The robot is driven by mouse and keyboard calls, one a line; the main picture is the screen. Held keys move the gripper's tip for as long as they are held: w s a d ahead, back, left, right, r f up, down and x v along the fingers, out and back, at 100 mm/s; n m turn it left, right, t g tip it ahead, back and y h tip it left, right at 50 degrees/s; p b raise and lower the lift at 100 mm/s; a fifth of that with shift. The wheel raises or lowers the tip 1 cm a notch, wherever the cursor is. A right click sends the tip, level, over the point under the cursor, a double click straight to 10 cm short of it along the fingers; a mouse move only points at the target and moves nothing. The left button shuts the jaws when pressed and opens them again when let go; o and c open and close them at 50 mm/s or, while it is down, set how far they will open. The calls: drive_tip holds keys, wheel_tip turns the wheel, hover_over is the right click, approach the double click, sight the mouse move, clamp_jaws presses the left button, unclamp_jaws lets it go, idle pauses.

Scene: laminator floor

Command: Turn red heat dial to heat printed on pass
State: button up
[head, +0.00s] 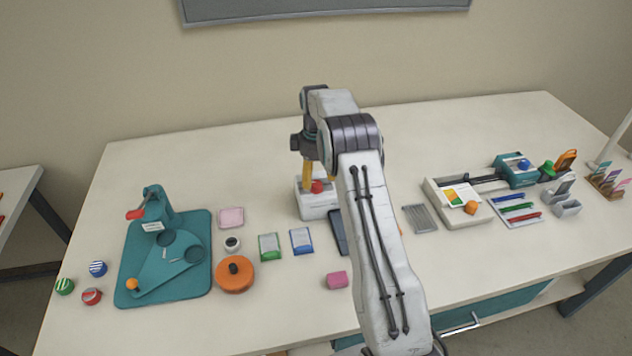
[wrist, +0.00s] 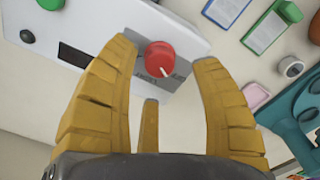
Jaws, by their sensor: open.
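The red heat dial (wrist: 160,57) sits on a grey panel on the white machine (wrist: 100,25), with a short white mark toward its lower right edge in the wrist view. In the head view the dial (head: 317,187) shows below my gripper (head: 319,174) on top of the machine (head: 314,207).
Green (head: 269,247) and blue (head: 301,241) packs lie in front. A teal press (head: 165,265) and an orange disc (head: 235,275) stand at left. Bare tabletop lies behind the machine.

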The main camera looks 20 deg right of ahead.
sight(316, 183)
drive_tip(key=shift+f, duration=1.6)
clamp_jaws()
